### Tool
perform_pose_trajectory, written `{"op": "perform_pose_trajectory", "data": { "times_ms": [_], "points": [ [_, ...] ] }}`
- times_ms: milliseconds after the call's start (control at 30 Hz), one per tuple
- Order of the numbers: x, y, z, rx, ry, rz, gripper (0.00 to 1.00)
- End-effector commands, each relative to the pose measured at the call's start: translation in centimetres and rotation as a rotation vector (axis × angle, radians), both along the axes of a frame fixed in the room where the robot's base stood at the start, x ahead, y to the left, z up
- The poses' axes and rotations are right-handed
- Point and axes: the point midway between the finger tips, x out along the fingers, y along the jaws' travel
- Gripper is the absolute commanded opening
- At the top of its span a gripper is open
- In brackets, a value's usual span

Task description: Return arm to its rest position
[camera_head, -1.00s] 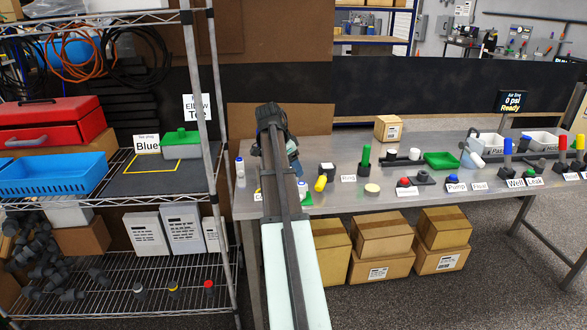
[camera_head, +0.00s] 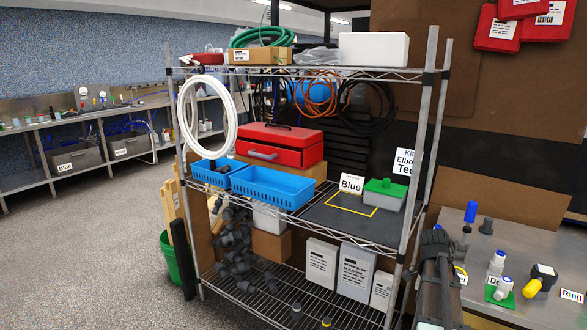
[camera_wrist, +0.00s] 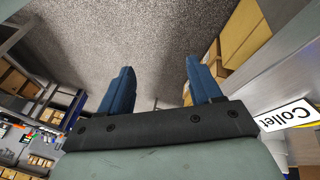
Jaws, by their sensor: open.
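My gripper (camera_wrist: 158,92) shows in the wrist view with two blue fingers spread wide apart and nothing between them. Bare speckled floor lies beyond the fingertips. In the head view my arm rises at the lower right, in front of the steel bench (camera_head: 520,238) and just right of the wire shelf's front post; the fingers cannot be made out there.
A wire shelf rack (camera_head: 330,225) fills the middle, holding blue bins (camera_head: 272,186), a red toolbox (camera_head: 281,146) and a green-lidded box (camera_head: 384,194). A white tubing coil (camera_head: 207,117) hangs at its left. Cardboard boxes (camera_wrist: 241,35) sit close right of the gripper. Floor at left is clear.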

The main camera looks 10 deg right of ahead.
Motion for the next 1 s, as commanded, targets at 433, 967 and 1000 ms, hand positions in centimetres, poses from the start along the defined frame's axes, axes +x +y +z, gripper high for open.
{"op": "perform_pose_trajectory", "data": {
  "times_ms": [433,967,1000],
  "points": [
    [-0.3,10.5,-14.3,0.215,0.12,0.392,0.64],
    [-4.6,21.4,-28.5,0.479,0.211,0.89,0.64],
    [-5.2,22.2,-29.5,0.499,0.216,0.925,0.64]
  ]
}}
